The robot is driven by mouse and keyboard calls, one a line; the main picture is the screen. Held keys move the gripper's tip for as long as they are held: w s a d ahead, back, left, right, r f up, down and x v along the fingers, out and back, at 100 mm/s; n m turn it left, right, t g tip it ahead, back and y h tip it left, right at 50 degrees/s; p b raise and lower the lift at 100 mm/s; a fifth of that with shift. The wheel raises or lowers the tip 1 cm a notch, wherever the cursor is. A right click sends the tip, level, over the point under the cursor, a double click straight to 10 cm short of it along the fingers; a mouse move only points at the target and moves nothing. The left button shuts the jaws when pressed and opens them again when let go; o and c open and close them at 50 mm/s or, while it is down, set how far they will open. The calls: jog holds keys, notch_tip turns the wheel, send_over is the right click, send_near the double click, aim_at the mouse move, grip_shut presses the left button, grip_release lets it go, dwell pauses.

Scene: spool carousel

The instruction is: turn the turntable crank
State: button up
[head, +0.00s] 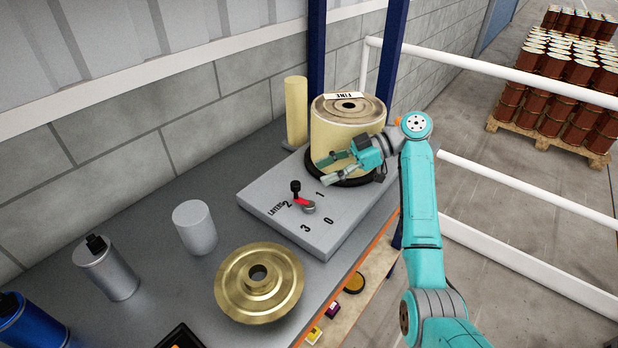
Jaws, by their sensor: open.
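A small crank (303,202) with a red arm, a grey hub and an upright black knob sits on a grey box (270,203). The box top is marked LAYERS with the numbers 0 to 3, and the crank arm points toward the 2. At the back of the box a cream spool (335,132) labelled FINE stands on a dark turntable (352,181). My gripper (322,173) is open and empty, its fingers in front of the spool's lower side and apart from the crank. Whether a finger touches the spool cannot be told.
A brass flanged wheel (283,302), a pale grey cylinder (195,228) and a silver canister (109,268) stand on the bench left of and before the box. A tall cream cylinder (296,110) is behind. A blue post (391,60) and white rails (500,70) bound the right.

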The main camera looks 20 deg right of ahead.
aim_at(295, 183)
jog(key=shift+v, duration=1.6)
jog(key=s+a+f+m+t, duration=0.1)
jog(key=t, duration=0.1)
jog(key=s+a+f+m+t+h, duration=0.1)
jog(key=m, duration=0.1)
jog(key=shift+a+t, duration=0.15)
jog(key=shift+t, duration=0.25)
jog(key=s+m+t, duration=0.1)
jog(key=s+m+t+h, duration=0.1)
jog(key=s+a+m+t+h, duration=0.1)
jog(key=shift+r, duration=0.4)
jog(key=shift+m+t, duration=0.4)
jog(key=shift+t, duration=0.1)
jog(key=x, duration=1)
jog(key=shift+a, duration=0.3)
